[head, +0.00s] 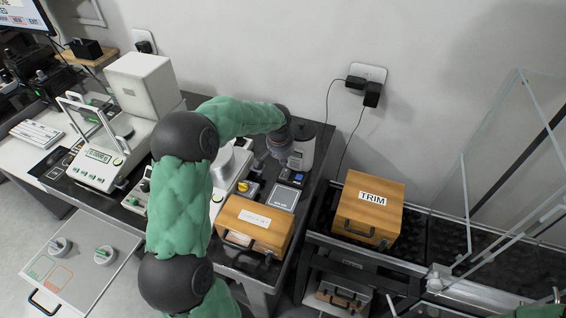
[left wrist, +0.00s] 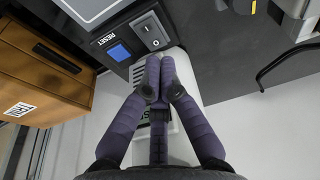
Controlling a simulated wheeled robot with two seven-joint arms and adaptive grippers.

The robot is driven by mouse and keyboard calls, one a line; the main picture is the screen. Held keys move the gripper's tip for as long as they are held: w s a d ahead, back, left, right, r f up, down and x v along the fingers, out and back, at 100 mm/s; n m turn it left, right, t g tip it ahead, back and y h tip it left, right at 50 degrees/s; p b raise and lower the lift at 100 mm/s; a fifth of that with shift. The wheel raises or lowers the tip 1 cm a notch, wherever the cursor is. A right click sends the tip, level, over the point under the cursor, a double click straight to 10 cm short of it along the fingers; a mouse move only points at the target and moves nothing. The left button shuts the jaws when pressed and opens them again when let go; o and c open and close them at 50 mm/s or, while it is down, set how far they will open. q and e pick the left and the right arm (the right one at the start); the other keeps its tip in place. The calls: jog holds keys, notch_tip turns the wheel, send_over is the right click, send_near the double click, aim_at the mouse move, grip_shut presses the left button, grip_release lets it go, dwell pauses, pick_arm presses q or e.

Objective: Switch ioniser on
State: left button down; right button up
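The ioniser (head: 302,147) is a pale unit at the wall end of the middle table, partly behind my left gripper. Its dark control panel (left wrist: 125,45) fills the upper middle of the left wrist view. The panel has a small blue screen (left wrist: 119,52), a RESET label and a grey rocker switch (left wrist: 151,29). I cannot tell which side of the rocker is pressed. My left gripper (left wrist: 160,72) has its fingertips together and holds nothing visible. In that view the tips lie just below the rocker, over the pale grille; contact is unclear. My right gripper is not in view.
A wooden TRIM box (head: 368,210) stands on the dark table to the right. Another wooden box (head: 254,224) stands at the middle table's front. A balance (head: 101,160) is at the left. A wall socket (head: 366,76) with plugs and cords is behind.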

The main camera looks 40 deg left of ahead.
pick_arm(q)
jog(key=s+p+v, duration=0.2)
jog(key=v, duration=0.7)
jog(key=shift+s+d, duration=0.2)
jog(key=shift+d, duration=0.25)
